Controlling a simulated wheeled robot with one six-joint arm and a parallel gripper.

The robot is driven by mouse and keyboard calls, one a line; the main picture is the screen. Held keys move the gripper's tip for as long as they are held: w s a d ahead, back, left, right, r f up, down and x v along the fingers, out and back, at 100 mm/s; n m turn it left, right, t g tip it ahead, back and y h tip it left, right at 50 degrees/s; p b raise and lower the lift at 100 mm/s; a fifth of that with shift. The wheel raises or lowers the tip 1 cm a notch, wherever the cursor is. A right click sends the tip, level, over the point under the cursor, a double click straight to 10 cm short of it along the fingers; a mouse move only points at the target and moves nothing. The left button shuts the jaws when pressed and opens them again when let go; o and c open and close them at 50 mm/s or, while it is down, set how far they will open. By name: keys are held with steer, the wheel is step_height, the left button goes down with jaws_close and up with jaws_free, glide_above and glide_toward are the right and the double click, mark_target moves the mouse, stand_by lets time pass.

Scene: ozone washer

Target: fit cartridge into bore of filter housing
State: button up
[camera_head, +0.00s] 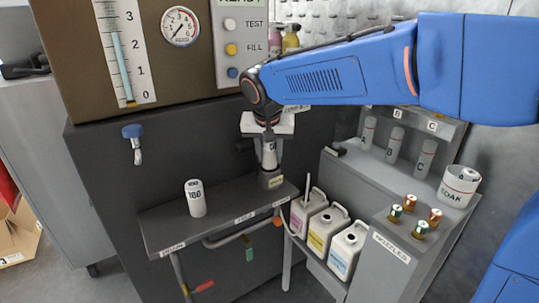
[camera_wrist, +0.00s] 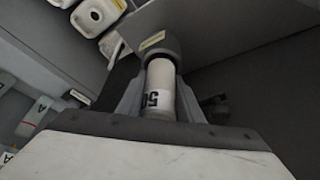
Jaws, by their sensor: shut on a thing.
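My gripper (camera_head: 268,141) is shut on a white cartridge with a dark "5…" marking (camera_wrist: 161,86). In the wrist view the fingers of my gripper (camera_wrist: 160,96) lie on both sides of it. In the head view the cartridge (camera_head: 269,158) hangs upright below the gripper. The dark grey filter housing (camera_head: 271,181) stands under it at the right end of the shelf; it also shows in the wrist view (camera_wrist: 158,46). The cartridge's far end meets the housing's top and is hidden there. I cannot tell how deep it sits in the bore.
A second white cartridge (camera_head: 195,198) stands on the dark shelf (camera_head: 165,229). Several white jugs (camera_head: 327,229) stand to the right, below it. A grey stand (camera_head: 385,260) holds nozzles and a SOAK cup (camera_head: 459,187). A blue-handled tap (camera_head: 133,131) juts out left.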

steer(key=shift+f, duration=0.55)
steer(key=o, duration=1.1)
steer(key=shift+r, duration=0.55)
steer(key=v, duration=1.2)
steer(key=shift+r, duration=0.1)
